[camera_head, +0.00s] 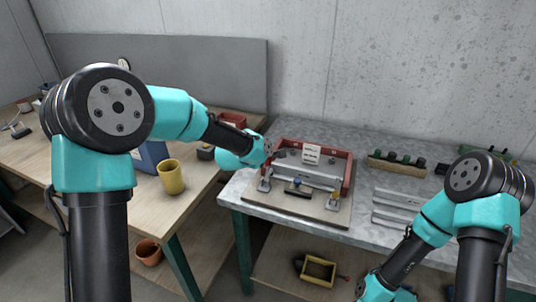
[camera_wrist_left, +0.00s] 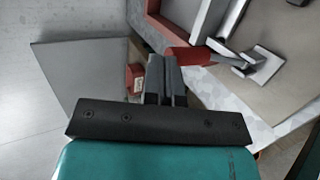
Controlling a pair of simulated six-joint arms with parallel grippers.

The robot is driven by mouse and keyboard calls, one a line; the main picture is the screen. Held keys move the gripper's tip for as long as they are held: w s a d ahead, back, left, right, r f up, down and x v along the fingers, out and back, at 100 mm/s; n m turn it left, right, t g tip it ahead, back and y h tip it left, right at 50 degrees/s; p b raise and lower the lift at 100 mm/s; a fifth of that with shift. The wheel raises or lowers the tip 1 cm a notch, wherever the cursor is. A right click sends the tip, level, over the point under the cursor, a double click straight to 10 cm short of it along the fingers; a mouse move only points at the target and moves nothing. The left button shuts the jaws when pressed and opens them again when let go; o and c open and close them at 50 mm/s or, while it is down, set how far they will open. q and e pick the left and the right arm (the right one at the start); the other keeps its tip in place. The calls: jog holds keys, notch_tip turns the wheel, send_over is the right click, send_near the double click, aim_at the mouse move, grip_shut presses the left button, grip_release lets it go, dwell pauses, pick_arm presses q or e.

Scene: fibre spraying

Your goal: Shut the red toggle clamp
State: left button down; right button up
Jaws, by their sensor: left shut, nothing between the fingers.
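The fixture is a red frame (camera_head: 347,180) on a wooden board (camera_head: 300,208), with a long grey bar across it. In the left wrist view a metal clamp (camera_wrist_left: 257,66) stands beside a red piece (camera_wrist_left: 190,59); I cannot tell whether this is a handle or the frame's end. My left gripper (camera_head: 269,149) is shut and empty over the frame's left side; its fingers (camera_wrist_left: 166,75) appear apart from the clamp. My right gripper's fingers do not show.
A yellow cup (camera_head: 171,177) stands on the left wooden table. Metal strips (camera_head: 395,203) lie right of the fixture, and a wooden block with dark pieces (camera_head: 396,165) is behind them. My right arm passes over the front right of the grey table.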

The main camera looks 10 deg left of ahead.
pick_arm(q)
jog(key=shift+w, duration=0.35)
dwell(0.3)
jog(key=w+r+v, duration=0.1)
jog(key=r+v, duration=0.2)
jog(key=v, duration=1.1)
jog(key=shift+w+d, duration=0.2)
jog(key=shift+d, duration=0.05)
jog(key=shift+f, duration=0.1)
jog(key=s+a+f+m+g+y, duration=0.1)
jog(key=s+a+f+m+g, duration=0.1)
jog(key=f, duration=0.7)
jog(key=s+a+f+m+g, duration=0.1)
jog(key=s+f+m+g, duration=0.15)
jog(key=f, duration=0.75)
jog(key=s+a+f+m+g+y, duration=0.1)
jog(key=s+a+f+m, duration=0.15)
jog(key=f, duration=0.65)
jog(key=s+f+m+g, duration=0.5)
jog(key=s+f, duration=1.2)
jog(key=s, duration=0.1)
jog(key=shift+s+a+m+h, duration=0.3)
jog(key=shift+s+a+h, duration=0.05)
jog(key=shift+a+h, duration=0.05)
